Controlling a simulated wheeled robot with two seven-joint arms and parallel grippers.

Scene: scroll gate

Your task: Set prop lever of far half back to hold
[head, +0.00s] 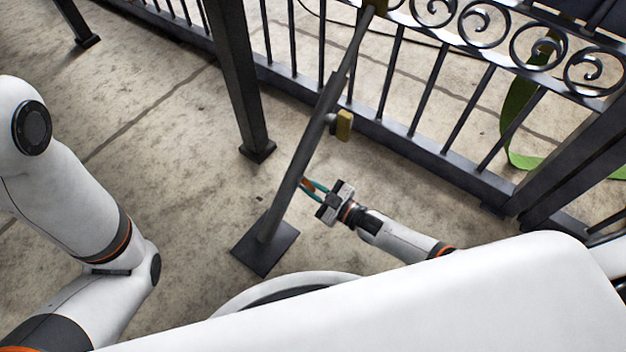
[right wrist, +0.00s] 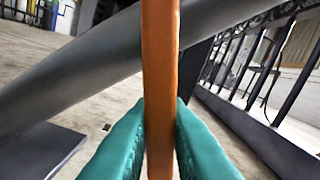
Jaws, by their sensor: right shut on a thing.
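A slanted dark grey prop pole (head: 318,128) rises from a square foot plate (head: 252,254) on the ground to a brownish bracket on the gate (head: 440,75). In the right wrist view the pole (right wrist: 75,75) crosses behind a narrow orange lever (right wrist: 160,60). My right gripper (head: 312,188) is beside the lower pole, its teal fingers (right wrist: 160,145) shut on the lever from both sides. In the head view the lever's end is small and mostly hidden by the fingers. My left arm shows at the left, but its gripper is out of view.
A dark post (head: 240,80) stands left of the pole. A green strap (head: 518,120) hangs at the right beyond the gate.

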